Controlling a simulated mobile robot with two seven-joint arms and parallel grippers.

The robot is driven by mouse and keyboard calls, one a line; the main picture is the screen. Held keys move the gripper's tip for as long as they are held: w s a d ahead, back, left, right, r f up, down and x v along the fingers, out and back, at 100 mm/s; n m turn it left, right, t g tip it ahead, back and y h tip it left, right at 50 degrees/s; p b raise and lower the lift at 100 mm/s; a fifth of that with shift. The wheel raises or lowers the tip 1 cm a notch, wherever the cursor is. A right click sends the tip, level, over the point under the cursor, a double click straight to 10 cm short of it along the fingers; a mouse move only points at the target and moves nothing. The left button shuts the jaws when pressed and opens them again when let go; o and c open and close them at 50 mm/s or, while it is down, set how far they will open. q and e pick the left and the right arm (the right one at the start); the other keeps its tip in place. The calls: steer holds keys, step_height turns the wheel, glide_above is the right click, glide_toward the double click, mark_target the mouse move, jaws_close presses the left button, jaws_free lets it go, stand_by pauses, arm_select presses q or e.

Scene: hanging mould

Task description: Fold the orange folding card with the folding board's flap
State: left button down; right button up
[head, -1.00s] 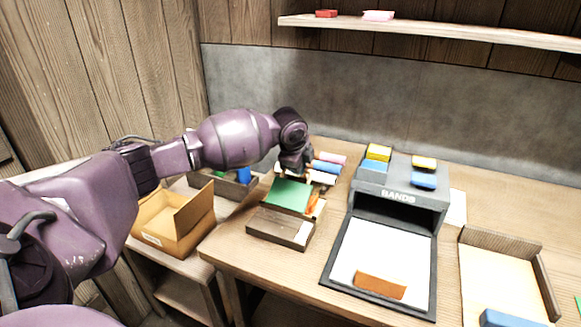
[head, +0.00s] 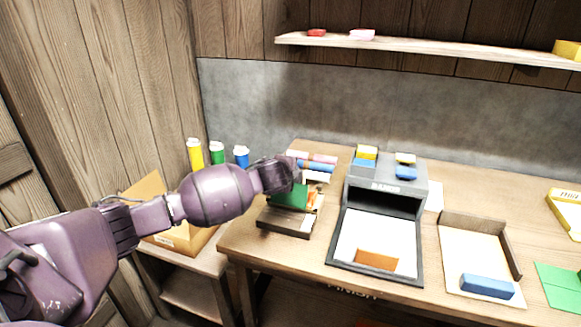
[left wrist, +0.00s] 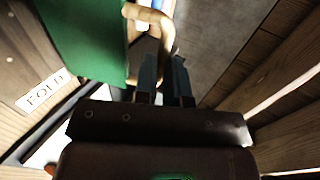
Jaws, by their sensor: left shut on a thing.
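The folding board (head: 283,224) is a dark, low board at the left end of the bench, and its FOLD label (left wrist: 42,92) shows in the left wrist view. Its green flap (head: 287,198) stands raised at a slant; it also fills the upper left of the wrist view (left wrist: 85,35). A strip of the orange card (head: 312,199) shows at the flap's right side; the rest is hidden. My left gripper (left wrist: 166,75) is shut on the flap's tan handle (left wrist: 140,14), though the exact contact is dark. My right gripper is not in view.
A grey BANDS box (head: 386,190) stands right of the board, with a white tray holding an orange-brown block (head: 377,259) before it. Further right is a tray with a blue block (head: 487,286). Rolls (head: 315,167) lie behind the board. A cardboard box (head: 185,238) stands left.

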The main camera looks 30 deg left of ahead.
arm_select(q)
steer(key=s+d+f+t+y+b, duration=0.2)
steer(key=s+f+t+b, duration=0.4)
steer(key=b, duration=1.1)
steer(key=s+t, duration=0.4)
steer(key=shift+d, duration=0.2)
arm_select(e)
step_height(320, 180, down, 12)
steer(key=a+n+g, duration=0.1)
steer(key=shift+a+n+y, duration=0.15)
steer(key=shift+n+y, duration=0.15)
arm_select(q)
steer(key=shift+s+f+y, duration=0.1)
steer(key=shift+f+y, duration=0.05)
steer(key=shift+y, duration=0.15)
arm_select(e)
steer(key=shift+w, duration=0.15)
arm_select(q)
steer(key=shift+s+b, duration=0.1)
steer(key=shift+b, duration=0.2)
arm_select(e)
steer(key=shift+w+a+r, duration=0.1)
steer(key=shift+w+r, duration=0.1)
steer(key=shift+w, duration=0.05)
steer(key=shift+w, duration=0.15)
